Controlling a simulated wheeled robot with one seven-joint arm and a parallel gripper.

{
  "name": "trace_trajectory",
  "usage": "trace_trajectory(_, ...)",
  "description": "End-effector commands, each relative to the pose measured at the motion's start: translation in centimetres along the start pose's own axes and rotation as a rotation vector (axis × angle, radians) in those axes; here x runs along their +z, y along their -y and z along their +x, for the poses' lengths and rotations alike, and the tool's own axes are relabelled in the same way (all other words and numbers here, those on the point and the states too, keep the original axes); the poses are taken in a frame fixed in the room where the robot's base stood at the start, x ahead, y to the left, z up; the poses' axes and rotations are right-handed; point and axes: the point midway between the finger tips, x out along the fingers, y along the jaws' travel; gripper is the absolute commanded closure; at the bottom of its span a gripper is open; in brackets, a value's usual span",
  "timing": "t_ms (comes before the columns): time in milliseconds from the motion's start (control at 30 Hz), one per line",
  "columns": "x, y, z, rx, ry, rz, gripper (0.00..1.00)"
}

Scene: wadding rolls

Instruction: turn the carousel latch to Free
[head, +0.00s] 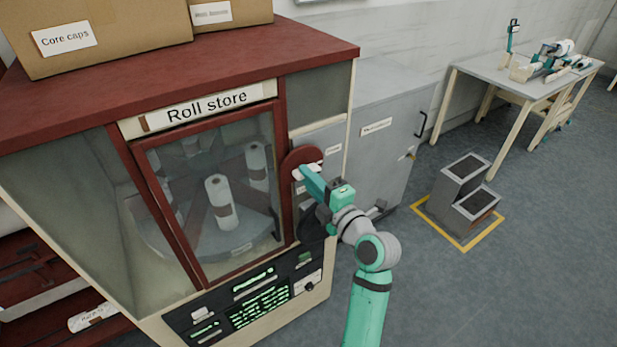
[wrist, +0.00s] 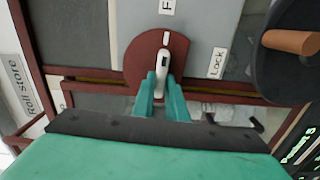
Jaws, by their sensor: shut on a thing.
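The carousel latch is a red-brown disc (wrist: 134,62) with a white lever (wrist: 162,62), on a grey panel of the Roll store cabinet; the disc also shows in the head view (head: 289,164). My gripper (wrist: 162,82) is shut on the white lever, one teal finger on each side; it also shows in the head view (head: 303,172). In the wrist view the lever and a white mark (wrist: 166,39) point up at a label beginning with F (wrist: 168,7), its rest cut off. The Lock label (wrist: 217,62) is to the right of the disc.
Behind the glass door (head: 141,160), white rolls (head: 219,190) stand on the carousel (head: 150,228). A black wheel with a brown handle (wrist: 290,42) is near the latch. A grey cabinet (head: 385,110) stands right of the store; grey steps (head: 462,185) stand on the floor beyond.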

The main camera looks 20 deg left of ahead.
Motion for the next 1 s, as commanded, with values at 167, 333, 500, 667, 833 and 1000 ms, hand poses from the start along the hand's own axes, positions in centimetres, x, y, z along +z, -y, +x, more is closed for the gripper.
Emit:
trace_trajectory(167, -0.07, 0.25, -0.02, -0.004, -0.002, -0.044, 1.0)
trace_trajectory(333, -0.06, 0.28, -0.01, -0.004, -0.002, -0.062, 1.0)
trace_trajectory(500, -0.07, 0.29, -0.01, -0.004, -0.002, -0.065, 1.0)
trace_trajectory(667, -0.06, 0.3, -0.01, -0.004, -0.002, -0.064, 1.0)
trace_trajectory(833, -0.04, 0.25, -0.01, -0.003, -0.001, -0.064, 0.69)
trace_trajectory(1000, -0.01, 0.18, -0.01, -0.002, -0.001, -0.065, 0.69)
